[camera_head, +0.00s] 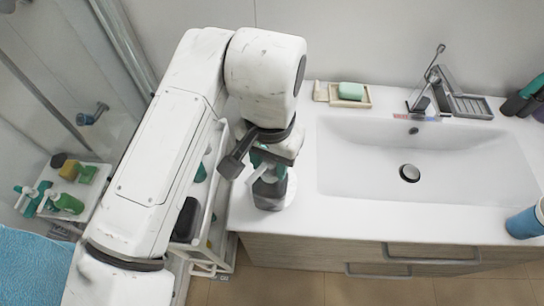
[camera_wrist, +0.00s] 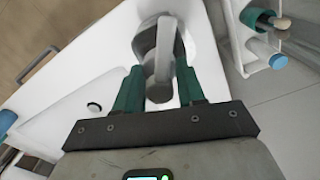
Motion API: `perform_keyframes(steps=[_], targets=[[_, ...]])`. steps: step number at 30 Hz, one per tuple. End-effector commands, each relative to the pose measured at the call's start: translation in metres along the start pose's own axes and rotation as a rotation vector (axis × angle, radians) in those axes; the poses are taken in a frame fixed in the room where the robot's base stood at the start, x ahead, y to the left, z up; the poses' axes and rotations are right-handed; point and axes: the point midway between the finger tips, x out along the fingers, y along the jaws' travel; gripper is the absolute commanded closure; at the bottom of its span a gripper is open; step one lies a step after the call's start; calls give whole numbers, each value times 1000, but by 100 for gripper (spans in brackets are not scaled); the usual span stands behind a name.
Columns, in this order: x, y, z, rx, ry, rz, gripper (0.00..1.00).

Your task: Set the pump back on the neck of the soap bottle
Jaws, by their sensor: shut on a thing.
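The dark grey soap bottle (camera_head: 269,194) stands on the white counter left of the sink, directly below my gripper (camera_head: 266,160). In the wrist view my gripper (camera_wrist: 160,88) has its teal fingers shut on the grey pump (camera_wrist: 160,62), whose spout runs down the middle of the picture between them. The pump is over the bottle. The wrist and fingers cover the bottle neck in the head view, and the pump covers it in the wrist view. I cannot tell whether the pump touches the neck or is seated on it.
A white sink basin (camera_head: 350,165) lies right of the bottle. A white cart (camera_head: 214,255) is below left of the counter. A shelf (camera_head: 93,196) with bottles and sponges stands far left.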

Motion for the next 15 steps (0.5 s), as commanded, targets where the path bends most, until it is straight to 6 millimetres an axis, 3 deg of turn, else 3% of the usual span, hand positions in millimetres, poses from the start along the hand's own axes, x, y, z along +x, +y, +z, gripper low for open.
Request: perform_keyframes(steps=[5, 6, 15], targets=[[0, 0, 0, 0, 0, 0, 90], [0, 0, 0, 0, 0, 0, 60], [0, 0, 0, 0, 0, 0, 31]])
